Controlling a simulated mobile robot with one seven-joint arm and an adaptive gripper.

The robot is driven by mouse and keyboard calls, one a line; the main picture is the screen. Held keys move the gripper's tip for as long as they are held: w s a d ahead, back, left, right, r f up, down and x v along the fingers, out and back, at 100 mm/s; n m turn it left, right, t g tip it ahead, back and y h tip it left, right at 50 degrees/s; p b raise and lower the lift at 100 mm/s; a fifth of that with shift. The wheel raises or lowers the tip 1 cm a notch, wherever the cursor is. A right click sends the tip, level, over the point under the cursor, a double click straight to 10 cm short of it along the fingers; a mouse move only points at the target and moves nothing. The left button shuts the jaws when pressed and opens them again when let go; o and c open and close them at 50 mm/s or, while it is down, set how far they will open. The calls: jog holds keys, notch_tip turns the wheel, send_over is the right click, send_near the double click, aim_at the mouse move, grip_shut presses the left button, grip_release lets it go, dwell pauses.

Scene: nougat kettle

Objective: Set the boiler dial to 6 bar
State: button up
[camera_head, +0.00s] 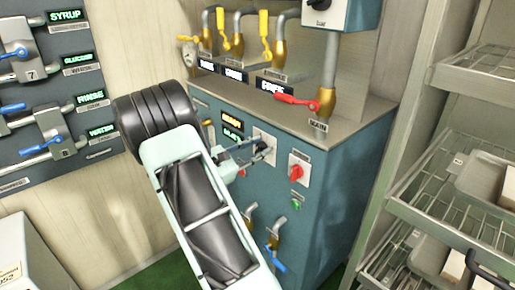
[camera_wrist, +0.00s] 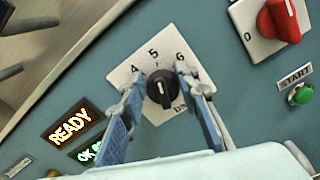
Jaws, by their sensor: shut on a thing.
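The boiler dial (camera_wrist: 160,90) is a black knob on a white square plate with the numbers 4, 5 and 6 in the wrist view. A pale line marks the knob, but I cannot tell exactly which number it points to. My gripper (camera_wrist: 158,80) is shut on the knob, one finger on each side. The head view shows my gripper (camera_head: 262,148) at the plate on the front of the blue-grey boiler cabinet (camera_head: 330,190); the knob is largely hidden there.
A red rotary switch (camera_wrist: 280,20) and a green START button (camera_wrist: 301,95) sit right of the dial. A lit READY display (camera_wrist: 70,130) is to the left. Blue-handled taps (camera_head: 275,258) are below, a red lever (camera_head: 297,101) above. Wire shelves (camera_head: 450,190) stand at the right.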

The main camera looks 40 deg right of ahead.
jog(key=shift+f, duration=0.1)
jog(key=m+b, duration=0.2)
jog(key=b, duration=0.1)
jog(key=m+b, duration=0.3)
jog(key=shift+s+f, duration=0.2)
jog(key=shift+f, duration=0.2)
jog(key=m+b, duration=0.3)
jog(key=b, duration=0.1)
jog(key=shift+s+m, duration=0.15)
jog(key=shift+m, duration=0.25)
jog(key=shift+r, duration=0.1)
jog(key=o, duration=1.1)
jog(key=a, duration=0.8)
jog(key=s+a, duration=0.1)
jog(key=a, duration=0.3)
